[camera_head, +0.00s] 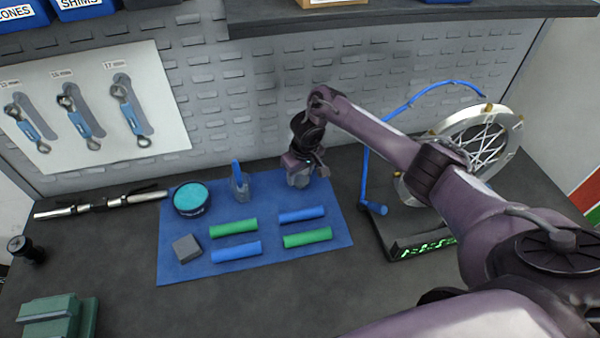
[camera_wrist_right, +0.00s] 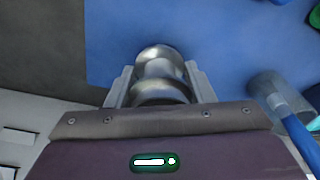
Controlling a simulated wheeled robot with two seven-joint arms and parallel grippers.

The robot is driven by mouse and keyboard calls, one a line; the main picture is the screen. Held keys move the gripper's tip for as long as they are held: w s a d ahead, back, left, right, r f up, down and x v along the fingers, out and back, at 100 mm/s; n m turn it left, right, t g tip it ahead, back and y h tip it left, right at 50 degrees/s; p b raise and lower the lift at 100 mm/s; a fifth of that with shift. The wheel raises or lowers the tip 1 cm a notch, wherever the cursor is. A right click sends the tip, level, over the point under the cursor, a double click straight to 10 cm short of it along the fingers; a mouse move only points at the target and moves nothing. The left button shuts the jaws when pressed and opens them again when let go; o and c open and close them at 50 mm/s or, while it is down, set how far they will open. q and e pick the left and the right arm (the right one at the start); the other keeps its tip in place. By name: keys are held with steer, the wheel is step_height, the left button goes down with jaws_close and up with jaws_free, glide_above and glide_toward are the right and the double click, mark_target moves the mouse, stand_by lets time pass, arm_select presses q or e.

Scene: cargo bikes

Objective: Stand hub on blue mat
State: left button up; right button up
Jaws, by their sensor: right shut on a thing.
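The blue mat (camera_head: 270,262) lies on the dark bench top; it also shows in the right wrist view (camera_wrist_right: 215,35). My right gripper (camera_head: 301,180) is over the mat's back right part, pointing down. In the right wrist view its two fingers (camera_wrist_right: 160,88) are closed on the sides of the shiny metal hub (camera_wrist_right: 158,62). The hub appears near the mat's edge there. In the head view the hub is largely hidden by the gripper, and I cannot tell whether its lower end touches the mat. My left gripper is out of view.
A wheel stand (camera_head: 412,240) with a wheel is right.

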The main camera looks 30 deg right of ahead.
steer(key=o, duration=1.1)
steer(key=shift+f, duration=0.1)
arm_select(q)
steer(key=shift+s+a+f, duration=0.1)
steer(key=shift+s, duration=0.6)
arm_select(e)
steer(key=r, duration=0.5)
steer(key=shift+s+d+r, duration=0.1)
steer(key=shift+s, duration=0.15)
steer(key=r+p, duration=0.1)
steer(key=r, duration=0.1)
steer(key=r+p, duration=0.1)
steer(key=r, duration=0.1)
steer(key=s+r+p, duration=0.1)
steer(key=r+p, duration=0.1)
steer(key=shift+r, duration=0.1)
steer(key=shift+s+r+p, duration=0.15)
steer(key=shift+r+p, duration=0.15)
steer(key=shift+r, duration=0.1)
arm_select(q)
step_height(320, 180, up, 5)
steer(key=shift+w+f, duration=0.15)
